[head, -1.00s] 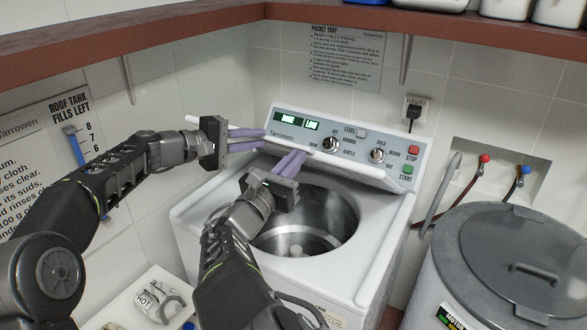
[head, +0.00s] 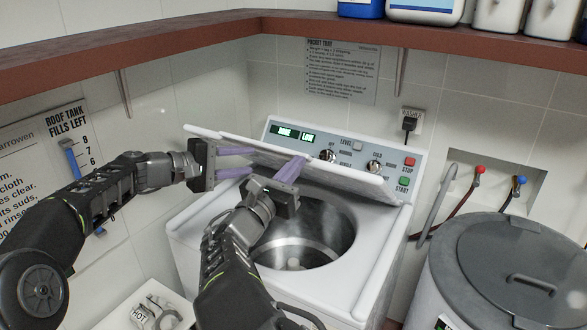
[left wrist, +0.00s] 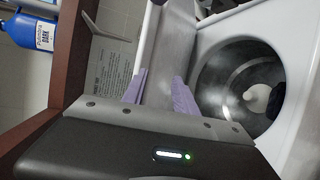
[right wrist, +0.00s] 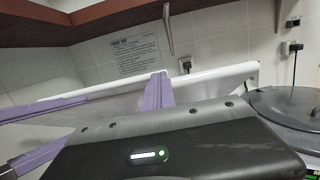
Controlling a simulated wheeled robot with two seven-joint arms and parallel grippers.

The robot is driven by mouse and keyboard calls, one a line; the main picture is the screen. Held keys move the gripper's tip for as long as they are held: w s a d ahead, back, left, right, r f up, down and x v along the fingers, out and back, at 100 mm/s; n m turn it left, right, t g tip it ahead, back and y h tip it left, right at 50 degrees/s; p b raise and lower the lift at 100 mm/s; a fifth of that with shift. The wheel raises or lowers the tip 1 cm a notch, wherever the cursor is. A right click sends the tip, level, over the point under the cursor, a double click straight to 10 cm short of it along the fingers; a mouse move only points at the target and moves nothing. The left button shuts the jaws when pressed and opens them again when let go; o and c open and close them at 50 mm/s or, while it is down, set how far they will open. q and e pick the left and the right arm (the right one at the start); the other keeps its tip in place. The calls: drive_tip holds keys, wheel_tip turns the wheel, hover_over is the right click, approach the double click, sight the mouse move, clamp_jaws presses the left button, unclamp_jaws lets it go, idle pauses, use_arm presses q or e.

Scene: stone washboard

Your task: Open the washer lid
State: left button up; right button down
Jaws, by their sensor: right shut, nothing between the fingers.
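The washer (head: 355,275) has its white lid (head: 335,172) tilted up at the back, in front of the control panel. The round tub opening (head: 330,225) below is uncovered. My right gripper (head: 290,168) is shut and empty, its lilac fingers together against or very near the lid's inner face; the right wrist view also shows these fingers (right wrist: 158,90) there. My left gripper (head: 245,160) is at the lid's left part with its fingers apart. In the left wrist view the lid (left wrist: 160,65) shows between those fingers; firm contact cannot be told.
The control panel (head: 290,132) stands behind the lid, partly hidden. A grey lidded drum (head: 500,270) is at the right. A reddish shelf (head: 150,55) with containers runs overhead. A white tray (head: 120,315) is at the lower left.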

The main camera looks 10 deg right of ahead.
use_arm(q)
drive_tip(key=v, duration=1)
drive_tip(key=shift+s+r, duration=0.25)
drive_tip(key=shift+r, duration=0.2)
use_arm(e)
drive_tip(key=shift+w+a+f, duration=0.1)
drive_tip(key=shift+f, duration=0.2)
use_arm(q)
drive_tip(key=shift+f, duration=0.1)
drive_tip(key=s+d+f+g+y, duration=0.1)
drive_tip(key=s+f+g+y, duration=0.3)
drive_tip(key=f, duration=1.5)
drive_tip(key=s+f+y, duration=0.2)
drive_tip(key=s+f, duration=0.4)
drive_tip(key=f, duration=1.3)
drive_tip(key=s+d+f+m+g+y, duration=0.1)
drive_tip(key=s+f+m+g+y, duration=0.2)
drive_tip(key=s+f, duration=1.3)
drive_tip(key=s+d+f+m, duration=0.1)
drive_tip(key=s+d+m, duration=0.1)
drive_tip(key=s, duration=1.2)
drive_tip(key=shift+d+f+m, duration=0.2)
drive_tip(key=shift+d+m, duration=0.1)
drive_tip(key=shift+d, duration=0.05)
